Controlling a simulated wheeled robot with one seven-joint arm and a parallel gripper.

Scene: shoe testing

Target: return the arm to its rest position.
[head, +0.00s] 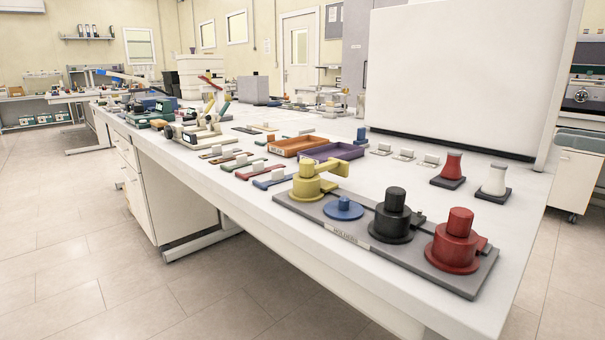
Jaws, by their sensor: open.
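My arm and gripper do not show in the head view. The long white bench (330,277) runs from the front right to the back left. On its near end a grey board (345,233) bears a yellow fixture (309,183), a blue disc with a knob (343,208), a black cylinder piece (393,215) and a red cylinder piece (456,241). The yellow fixture has an arm reaching to the right.
An orange tray (295,146) and a purple tray (333,151) lie mid-bench. A red piece (452,166) and a white piece (495,180) stand at the right before a large white panel (455,75). The floor (130,285) at the left is clear.

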